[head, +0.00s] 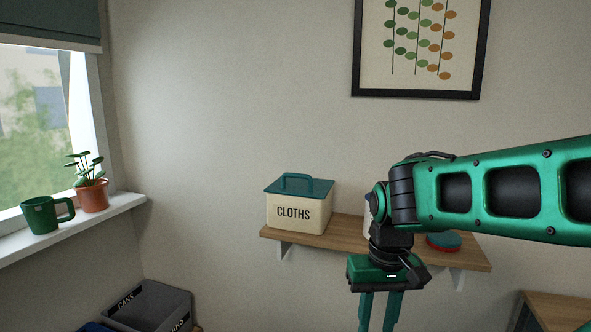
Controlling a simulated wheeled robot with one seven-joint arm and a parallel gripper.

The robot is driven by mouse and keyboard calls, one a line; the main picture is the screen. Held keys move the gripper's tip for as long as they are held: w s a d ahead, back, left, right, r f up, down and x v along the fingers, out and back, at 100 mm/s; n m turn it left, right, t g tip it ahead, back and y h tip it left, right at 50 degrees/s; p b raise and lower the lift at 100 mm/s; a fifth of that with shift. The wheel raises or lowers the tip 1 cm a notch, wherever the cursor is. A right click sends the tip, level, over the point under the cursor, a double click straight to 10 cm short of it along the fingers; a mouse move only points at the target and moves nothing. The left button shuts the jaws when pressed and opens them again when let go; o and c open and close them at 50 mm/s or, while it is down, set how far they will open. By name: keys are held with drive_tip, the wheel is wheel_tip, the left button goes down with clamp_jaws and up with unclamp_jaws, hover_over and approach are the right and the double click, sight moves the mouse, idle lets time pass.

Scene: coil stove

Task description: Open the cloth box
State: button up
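The cloth box (291,213) is a cream box with "CLOTHS" on its front and a teal lid (299,188). It stands on the left part of the wooden wall shelf (345,230). The lid is on and lies flat, with a raised teal handle (297,180) on top. My gripper (380,318) hangs pointing down, to the right of the box, lower in the picture and apart from it. Its two fingers are parted with a gap between them, and nothing shows in the gap. The fingertips are cut off by the bottom edge.
On the shelf, a red and teal round item (444,241) and a pale item (367,214) are partly hidden by my arm. The windowsill at left holds a green mug (45,214) and a potted plant (91,194). A grey bin (150,306) stands below.

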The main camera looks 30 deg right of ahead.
drive_tip(key=w+r+n+t, duration=0.2)
drive_tip(key=w+r, duration=0.7)
drive_tip(key=w, duration=0.3)
drive_tip(key=n+t+y, duration=0.1)
drive_tip(key=n+t, duration=0.2)
drive_tip(key=n, duration=0.9)
approach(300, 176)
drive_tip(key=shift+w+r+x, duration=0.1)
drive_tip(key=shift+w+x, duration=0.1)
drive_tip(key=shift+x, duration=1.1)
drive_tip(key=shift+w+r+x, duration=0.1)
drive_tip(key=shift+w+x, duration=0.05)
drive_tip(key=shift+x, duration=1.1)
drive_tip(key=shift+w+r+x, duration=0.1)
drive_tip(key=shift+w+x, duration=0.1)
drive_tip(key=shift+x, duration=1.1)
drive_tip(key=shift+a, duration=0.1)
